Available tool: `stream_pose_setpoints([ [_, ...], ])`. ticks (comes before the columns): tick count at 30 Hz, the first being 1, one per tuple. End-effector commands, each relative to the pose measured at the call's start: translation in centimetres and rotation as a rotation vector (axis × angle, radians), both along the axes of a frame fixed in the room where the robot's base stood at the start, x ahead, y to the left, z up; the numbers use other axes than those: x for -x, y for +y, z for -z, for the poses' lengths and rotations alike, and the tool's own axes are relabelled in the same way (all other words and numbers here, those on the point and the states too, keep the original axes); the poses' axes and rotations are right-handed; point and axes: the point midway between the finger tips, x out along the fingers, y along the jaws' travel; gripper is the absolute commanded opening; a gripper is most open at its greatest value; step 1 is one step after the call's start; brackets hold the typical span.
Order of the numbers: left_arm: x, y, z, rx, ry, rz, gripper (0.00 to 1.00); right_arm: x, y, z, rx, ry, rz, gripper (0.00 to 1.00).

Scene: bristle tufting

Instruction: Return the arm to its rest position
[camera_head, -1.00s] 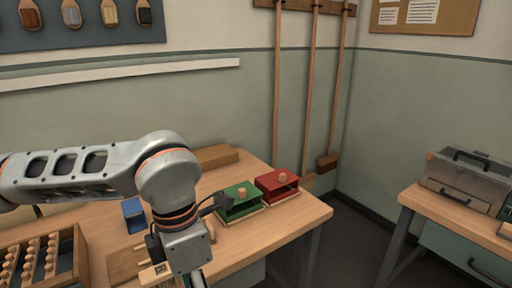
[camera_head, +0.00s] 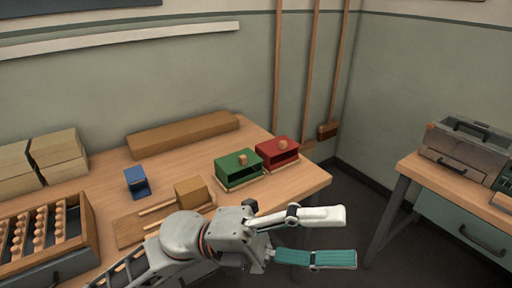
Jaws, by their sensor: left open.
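My left arm comes in from the bottom left. My left gripper (camera_head: 347,237) is in front of the workbench's right corner and points right. Its two fingers, one pale and one with a teal pad, are spread apart with nothing between them. It is apart from the green box (camera_head: 238,168) and the red box (camera_head: 277,153), which stand behind it on the wooden workbench (camera_head: 105,172). My right gripper is not in view.
A blue holder (camera_head: 136,182), a wooden board (camera_head: 128,232) with a brown block (camera_head: 193,191), and a slatted tray (camera_head: 88,233) stand on the bench. A long brown block (camera_head: 183,134) lies behind. A toolbox (camera_head: 464,149) stands on another bench at right. Floor shows between benches.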

Motion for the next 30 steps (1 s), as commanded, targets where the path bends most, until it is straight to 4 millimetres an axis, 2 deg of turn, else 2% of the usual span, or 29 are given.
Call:
stream_pose_setpoints([
  [4, -5.7, 2.2, 0.5, 0.139, 0.294, -0.195, 0.6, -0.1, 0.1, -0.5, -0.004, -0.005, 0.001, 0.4],
  [8, -10.8, 5.4, 3.7, 0.222, 0.554, -0.376, 0.6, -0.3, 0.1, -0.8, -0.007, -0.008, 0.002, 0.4],
  [11, -14.0, 8.6, 8.0, 0.262, 0.761, -0.52, 0.6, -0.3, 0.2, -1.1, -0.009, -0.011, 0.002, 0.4],
  [12, -15.0, 10.0, 10.2, 0.274, 0.845, -0.579, 0.6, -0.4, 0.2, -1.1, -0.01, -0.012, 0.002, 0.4],
  [14, -16.0, 12.1, 13.7, 0.283, 0.966, -0.665, 0.6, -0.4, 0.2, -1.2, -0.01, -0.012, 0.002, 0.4],
  [15, -16.3, 13.5, 16.1, 0.287, 1.044, -0.718, 0.6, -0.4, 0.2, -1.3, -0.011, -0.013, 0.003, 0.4],
  [19, -16.0, 17.8, 24.1, 0.279, 1.275, -0.88, 0.6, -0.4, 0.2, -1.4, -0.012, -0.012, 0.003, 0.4],
  [22, -14.3, 20.9, 30.0, 0.26, 1.443, -0.992, 0.6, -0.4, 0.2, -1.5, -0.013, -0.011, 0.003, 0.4],
  [27, -9.1, 25.5, 39.2, 0.211, 1.702, -1.16, 0.6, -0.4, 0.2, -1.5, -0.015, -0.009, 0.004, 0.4],
  [30, -5.7, 27.6, 43.1, 0.179, 1.822, -1.235, 0.6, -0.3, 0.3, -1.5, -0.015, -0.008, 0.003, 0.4],
])
